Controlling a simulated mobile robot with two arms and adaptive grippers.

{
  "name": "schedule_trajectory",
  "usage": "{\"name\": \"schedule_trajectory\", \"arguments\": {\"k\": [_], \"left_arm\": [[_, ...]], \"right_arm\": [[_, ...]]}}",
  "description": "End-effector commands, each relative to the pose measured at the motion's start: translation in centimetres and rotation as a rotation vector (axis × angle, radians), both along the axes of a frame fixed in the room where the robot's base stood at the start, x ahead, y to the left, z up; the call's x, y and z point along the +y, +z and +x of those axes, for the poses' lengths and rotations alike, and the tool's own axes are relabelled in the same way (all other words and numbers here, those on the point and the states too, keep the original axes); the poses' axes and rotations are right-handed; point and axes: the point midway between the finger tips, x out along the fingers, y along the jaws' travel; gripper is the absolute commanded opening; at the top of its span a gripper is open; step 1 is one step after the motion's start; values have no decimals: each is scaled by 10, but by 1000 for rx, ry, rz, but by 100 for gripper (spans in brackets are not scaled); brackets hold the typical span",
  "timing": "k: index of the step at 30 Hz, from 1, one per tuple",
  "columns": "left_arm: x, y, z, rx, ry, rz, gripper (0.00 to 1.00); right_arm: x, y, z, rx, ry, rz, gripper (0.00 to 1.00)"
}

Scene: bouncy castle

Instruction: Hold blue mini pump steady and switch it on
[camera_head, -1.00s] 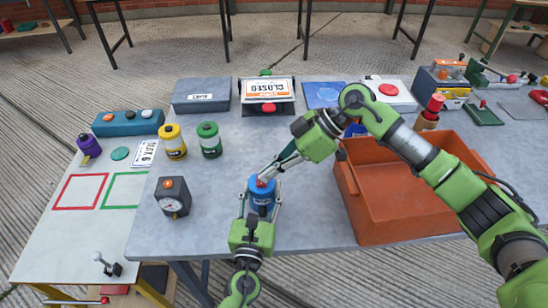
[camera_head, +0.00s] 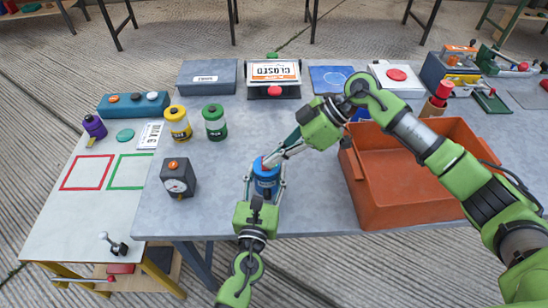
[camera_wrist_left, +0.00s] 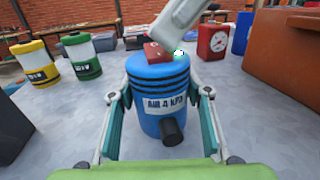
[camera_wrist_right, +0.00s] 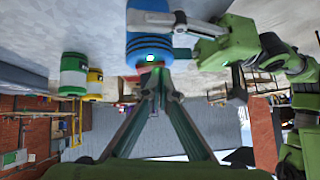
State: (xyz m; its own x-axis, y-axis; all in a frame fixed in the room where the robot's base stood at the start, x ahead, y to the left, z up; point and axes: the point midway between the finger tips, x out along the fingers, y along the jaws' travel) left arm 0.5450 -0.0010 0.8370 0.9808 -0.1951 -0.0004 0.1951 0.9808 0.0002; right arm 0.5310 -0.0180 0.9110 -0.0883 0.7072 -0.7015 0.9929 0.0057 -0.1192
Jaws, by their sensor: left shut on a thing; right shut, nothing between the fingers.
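The blue mini pump (camera_head: 266,184) stands upright on the grey table, near its front edge. Its label reads "AIR 4 kPa" in the left wrist view (camera_wrist_left: 161,88). My left gripper (camera_head: 265,190) is shut around the pump's body, one finger on each side. A red switch (camera_wrist_left: 156,52) sits on the pump's top, with a glowing green light (camera_wrist_left: 178,53) beside it. The light also shows in the right wrist view (camera_wrist_right: 150,57). My right gripper (camera_head: 267,163) is shut and empty, its tips at the switch. I cannot tell whether they press it.
Yellow (camera_head: 178,124) and green (camera_head: 214,123) canisters and a dark gauge box (camera_head: 178,178) stand left of the pump. An orange bin (camera_head: 415,213) stands close on the right, under my right arm. Table behind the pump is mostly clear.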

Motion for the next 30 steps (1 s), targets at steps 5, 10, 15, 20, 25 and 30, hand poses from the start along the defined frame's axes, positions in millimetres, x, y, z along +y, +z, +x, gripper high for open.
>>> {"name": "schedule_trajectory", "arguments": {"k": [5,10,15,20,25,30], "left_arm": [[0,1,0,-2,0,0,10],[0,1,0,-2,0,0,10],[0,1,0,-2,0,0,10],[0,1,0,-2,0,0,10],[0,1,0,-1,0,0,10],[0,1,0,-1,1,0,10]], "right_arm": [[-2,1,10,-1,-7,-5,0],[-1,2,12,-2,-6,-4,0],[-1,2,12,-3,-5,-3,0],[-1,12,12,-6,-4,-1,0],[-2,43,8,-9,-4,-3,0],[-31,71,6,-6,-8,-4,0]]}}
